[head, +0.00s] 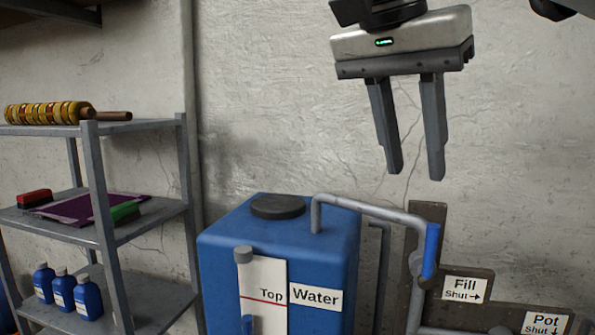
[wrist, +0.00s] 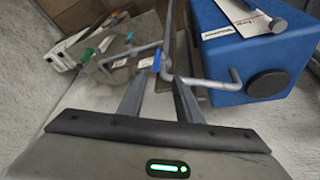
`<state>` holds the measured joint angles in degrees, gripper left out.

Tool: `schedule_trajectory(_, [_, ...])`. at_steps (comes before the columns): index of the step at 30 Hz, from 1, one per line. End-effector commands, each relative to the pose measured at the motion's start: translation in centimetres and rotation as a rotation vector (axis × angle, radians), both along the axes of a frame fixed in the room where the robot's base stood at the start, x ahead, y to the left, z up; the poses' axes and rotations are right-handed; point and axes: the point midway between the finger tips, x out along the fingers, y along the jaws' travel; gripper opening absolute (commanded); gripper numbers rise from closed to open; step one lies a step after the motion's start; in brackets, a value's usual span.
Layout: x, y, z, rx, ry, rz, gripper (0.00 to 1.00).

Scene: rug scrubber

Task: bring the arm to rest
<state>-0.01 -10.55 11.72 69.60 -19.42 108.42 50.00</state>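My gripper (head: 416,175) hangs in the air in the head view, in front of the wall, above and to the right of the blue water tank. Its two fingers point down and stand apart with nothing between them. In the wrist view my gripper (wrist: 157,92) shows the same open fingers, with the pipes and tank beyond them. The fingers look clear of these things.
A blue water tank (head: 225,265) stands below, with a grey pipe (head: 365,205) and a blue-handled valve (head: 431,250) beside it. A metal shelf (head: 150,222) at left holds bottles, brushes and a roller. The upper wall is bare.

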Motion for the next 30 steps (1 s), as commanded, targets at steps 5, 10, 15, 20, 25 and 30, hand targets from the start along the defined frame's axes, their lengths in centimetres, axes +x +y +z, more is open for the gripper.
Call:
schedule_trajectory(5, [-0.5, -0.1, -6.9, -0.02, 0.017, 0.261, 0.32])
schedule_trajectory(10, [-2.0, -0.1, -16.1, -0.013, -0.001, 0.525, 0.32])
schedule_trajectory(15, [-4.1, 0.1, -24.3, -0.005, -0.049, 0.709, 0.32])
schedule_trajectory(20, [-5.4, 0.4, -28.8, -0.004, -0.084, 0.794, 0.32])
schedule_trajectory(25, [-5.7, 0.5, -30.0, -0.009, -0.094, 0.819, 0.32])
schedule_trajectory(30, [-5.7, 0.5, -30.0, -0.008, -0.093, 0.818, 0.32])
